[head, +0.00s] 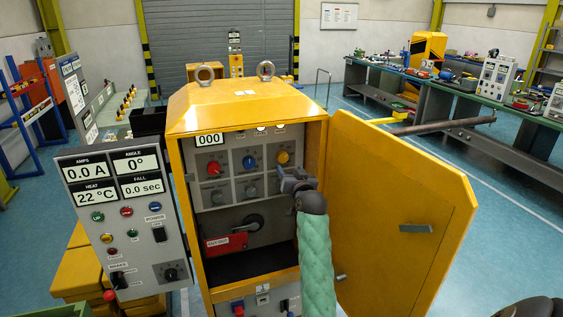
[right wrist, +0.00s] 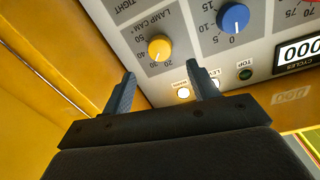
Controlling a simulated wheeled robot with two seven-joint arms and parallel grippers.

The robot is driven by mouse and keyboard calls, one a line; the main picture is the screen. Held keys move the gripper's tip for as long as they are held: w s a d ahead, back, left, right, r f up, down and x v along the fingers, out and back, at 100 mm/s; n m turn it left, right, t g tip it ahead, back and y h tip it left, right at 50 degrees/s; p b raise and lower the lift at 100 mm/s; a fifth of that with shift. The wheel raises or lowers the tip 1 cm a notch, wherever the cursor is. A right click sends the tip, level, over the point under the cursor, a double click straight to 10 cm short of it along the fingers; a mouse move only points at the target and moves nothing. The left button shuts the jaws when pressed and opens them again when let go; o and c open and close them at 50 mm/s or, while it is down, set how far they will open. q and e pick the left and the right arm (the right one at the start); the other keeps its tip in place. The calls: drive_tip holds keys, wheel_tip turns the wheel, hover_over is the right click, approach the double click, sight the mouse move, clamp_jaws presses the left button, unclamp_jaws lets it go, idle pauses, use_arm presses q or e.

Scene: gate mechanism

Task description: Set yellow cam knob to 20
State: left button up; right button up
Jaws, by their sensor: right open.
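The yellow cam knob (head: 283,157) is at the right end of the top knob row inside the open yellow cabinet. In the right wrist view the yellow knob (right wrist: 159,47) shows upside down, with "LAMP CAM" lettering beside it. Its pointer setting is too small to read surely. My right gripper (head: 290,181) is just below and in front of the knob in the head view. In the right wrist view its open fingers (right wrist: 161,70) are apart and empty, with the knob beyond the gap between their tips. My left gripper is not in view.
A blue knob (head: 248,162) and a red knob (head: 213,168) sit left of the yellow one. Grey knobs (head: 217,197) lie below. The open yellow door (head: 395,225) stands close to the right of my arm. A red cut-out handle (head: 226,243) is lower in the cabinet.

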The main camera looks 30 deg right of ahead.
sight(284, 158)
drive_tip(key=p+x, duration=0.2)
drive_tip(key=x, duration=0.1)
drive_tip(key=p+x, duration=0.2)
drive_tip(key=x, duration=0.1)
drive_tip(key=shift+w+d+r, duration=0.15)
drive_tip(key=shift+w+r, duration=0.05)
drive_tip(key=shift+w, duration=0.05)
drive_tip(key=shift+w+d+f, duration=0.15)
drive_tip(key=shift+w+d, duration=0.05)
drive_tip(key=shift+w, duration=0.4)
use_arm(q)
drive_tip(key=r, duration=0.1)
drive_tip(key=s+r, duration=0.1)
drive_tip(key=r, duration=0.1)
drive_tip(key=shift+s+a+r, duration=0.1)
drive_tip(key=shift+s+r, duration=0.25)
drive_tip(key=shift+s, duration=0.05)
use_arm(e)
drive_tip(key=shift+c, duration=0.5)
drive_tip(key=c, duration=0.9)
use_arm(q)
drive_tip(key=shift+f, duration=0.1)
